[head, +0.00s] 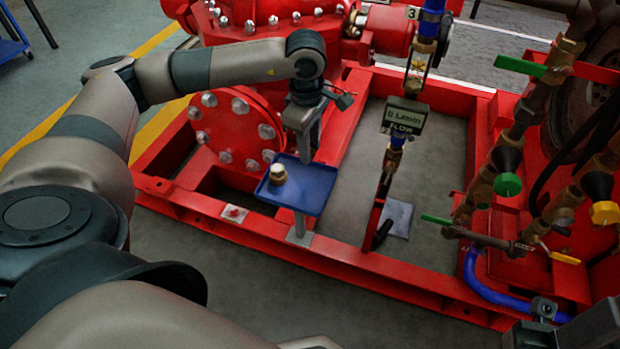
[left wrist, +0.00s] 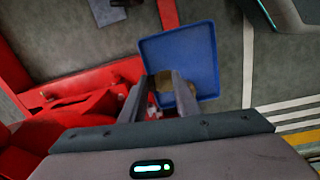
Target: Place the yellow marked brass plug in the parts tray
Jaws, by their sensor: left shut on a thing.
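The blue parts tray (head: 312,196) stands on a post at the front of the red pumpset frame. A brass plug (head: 278,172) rests upright on its left part. My left gripper (head: 304,150) points down over the tray's back edge. In the left wrist view the left gripper (left wrist: 164,86) is shut on a brass-coloured piece (left wrist: 164,80), with the blue tray (left wrist: 205,45) below. The fingers hide the held piece in the head view. No yellow mark can be made out on either piece. My right gripper (head: 545,312) shows only partly at the lower right.
A flow meter (head: 404,118) on a vertical pipe stands right of the tray. Brass valves with green (head: 508,185) and yellow (head: 605,212) caps fill the right side. A red bolted flange (head: 235,130) is close behind the tray's left. The floor in front of the frame is clear.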

